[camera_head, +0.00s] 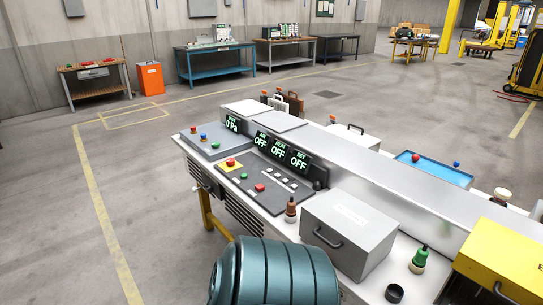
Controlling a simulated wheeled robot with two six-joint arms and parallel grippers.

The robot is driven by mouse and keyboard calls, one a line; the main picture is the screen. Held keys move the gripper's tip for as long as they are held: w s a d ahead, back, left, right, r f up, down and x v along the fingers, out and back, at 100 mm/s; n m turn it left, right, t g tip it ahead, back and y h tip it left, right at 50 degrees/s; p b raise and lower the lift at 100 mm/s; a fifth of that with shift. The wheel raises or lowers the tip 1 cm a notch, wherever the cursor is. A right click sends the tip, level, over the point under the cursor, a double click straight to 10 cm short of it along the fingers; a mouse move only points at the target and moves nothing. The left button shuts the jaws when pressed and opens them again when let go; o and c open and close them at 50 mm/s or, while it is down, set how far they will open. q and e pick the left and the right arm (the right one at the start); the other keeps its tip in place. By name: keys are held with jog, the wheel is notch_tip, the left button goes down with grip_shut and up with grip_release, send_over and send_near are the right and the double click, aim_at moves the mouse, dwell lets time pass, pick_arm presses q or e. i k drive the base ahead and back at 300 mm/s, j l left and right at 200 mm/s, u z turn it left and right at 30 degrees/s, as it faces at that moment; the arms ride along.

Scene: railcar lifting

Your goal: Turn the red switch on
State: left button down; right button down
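A grey control console stands at the middle of the view, with a dark sloped panel (266,184). A red knob on a yellow plate (231,162) sits at the panel's upper left. Another red knob (260,187) is near the panel's front, and a green one (244,176) is between them. I cannot tell which red control is the switch or its position. Three displays (280,147) above the panel read OFF. A fourth display (232,124) reads 0 Pa. Neither of my grippers is in view.
A teal ribbed drum-like body (275,272) fills the bottom middle, close to the console. A grey case (349,230) and a yellow case (507,258) stand on the right of the bench. A blue tray (433,169) lies behind. Open floor (50,210) is at left.

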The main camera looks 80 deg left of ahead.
aim_at(230, 162)
jog(key=u, duration=2.85)
